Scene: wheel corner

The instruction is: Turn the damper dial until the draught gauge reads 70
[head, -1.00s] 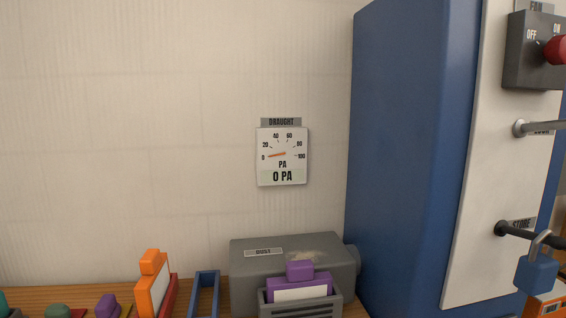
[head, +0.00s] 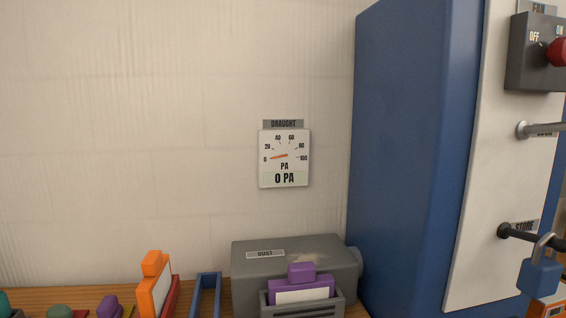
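The draught gauge (head: 284,158) hangs on the pale wall in the head view, left of the blue cabinet. Its orange needle points at 0 and its readout says 0 PA. I see no dial marked as the damper dial in this view. Neither of my grippers shows.
A blue cabinet (head: 405,150) with a white front panel (head: 490,190) stands at right. The panel carries a fan switch box (head: 525,70) with a red knob, a metal handle, and a black bar with a blue padlock (head: 538,278). A grey dust box (head: 330,250) and coloured holders stand below on a wooden surface.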

